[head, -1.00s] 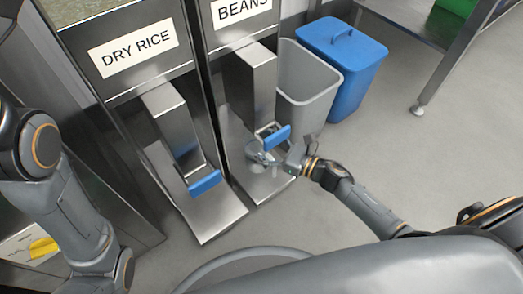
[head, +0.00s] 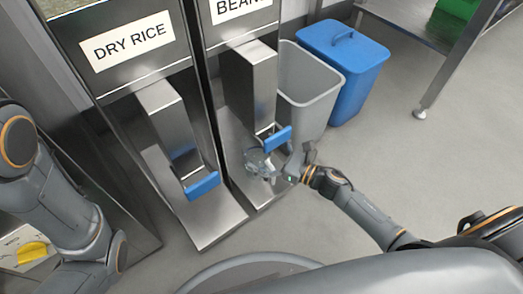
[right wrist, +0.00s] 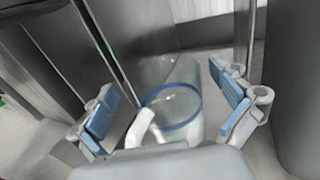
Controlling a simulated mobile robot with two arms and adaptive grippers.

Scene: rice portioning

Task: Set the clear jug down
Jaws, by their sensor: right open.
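The clear jug (head: 257,163) stands on the metal ledge under the BEANS dispenser, just below its blue lever (head: 277,139). In the right wrist view the jug (right wrist: 172,104) shows its round, blue-edged rim and a pale handle (right wrist: 141,128) turned toward my gripper. My right gripper (head: 280,169) is at the jug's right side. In the right wrist view its blue-padded fingers (right wrist: 168,97) are spread wide, with the jug and handle between them and gaps on both sides. My left arm shows at the left, but its gripper is out of view.
The DRY RICE dispenser (head: 158,115) with its own blue lever (head: 202,186) stands left of the BEANS dispenser (head: 247,88). A grey bin (head: 310,90) and a blue lidded bin (head: 345,65) stand behind to the right. The floor at right is clear.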

